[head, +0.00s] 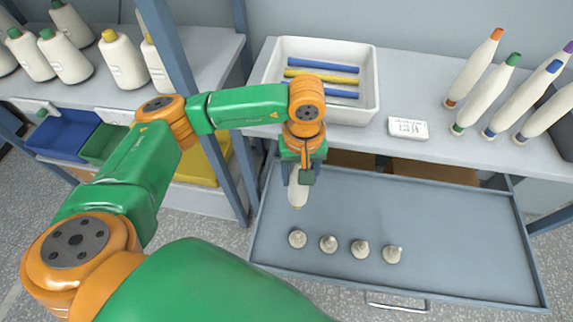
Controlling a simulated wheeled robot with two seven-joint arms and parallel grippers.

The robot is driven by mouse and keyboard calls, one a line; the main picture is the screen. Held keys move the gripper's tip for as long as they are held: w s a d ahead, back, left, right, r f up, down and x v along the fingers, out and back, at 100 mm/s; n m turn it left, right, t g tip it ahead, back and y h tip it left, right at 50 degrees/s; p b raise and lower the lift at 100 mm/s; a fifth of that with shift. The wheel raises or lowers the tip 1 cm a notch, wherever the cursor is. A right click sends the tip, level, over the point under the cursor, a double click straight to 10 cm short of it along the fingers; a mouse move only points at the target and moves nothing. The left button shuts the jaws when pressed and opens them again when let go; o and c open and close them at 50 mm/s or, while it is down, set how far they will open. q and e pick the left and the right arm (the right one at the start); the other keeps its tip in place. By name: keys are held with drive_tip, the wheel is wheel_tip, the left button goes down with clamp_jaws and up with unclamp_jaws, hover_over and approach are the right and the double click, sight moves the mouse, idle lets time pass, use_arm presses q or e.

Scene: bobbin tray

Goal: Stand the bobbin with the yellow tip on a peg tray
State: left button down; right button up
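My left gripper (301,178) points down over the back left of the pulled-out grey peg tray (450,225). A cream bobbin (297,194) shows between its fingers, which appear shut on it. The bobbin's lower end is yellowish and points down; its upper part is hidden by the gripper. Several short pale pegs stand in a row on the tray: the leftmost peg (297,239) is just below the bobbin in the picture, and the rightmost peg (392,254) is farther right. All the visible pegs are bare. My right gripper is not in view.
Bobbins with orange, green, blue and purple tips, such as the green-tipped one (487,93), stand on the shelf at right. A white bin (372,100) holds blue and yellow rods. A white label card (408,128) lies beside it. A blue post (190,90) stands left. The tray's right side is clear.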

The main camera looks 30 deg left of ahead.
use_arm(q)
wheel_tip(320, 180, down, 18)
drive_tip(key=d+n+b, duration=0.1)
drive_tip(key=n+b, duration=0.5)
drive_tip(key=shift+s+d+f+n, duration=0.2)
drive_tip(key=shift+s+d+n, duration=0.1)
drive_tip(key=shift+s, duration=0.1)
drive_tip(key=shift+f+b, duration=2.85)
drive_tip(key=shift+b, duration=0.15)
drive_tip(key=shift+c, duration=0.5)
unclamp_jaws()
drive_tip(key=shift+r, duration=0.15)
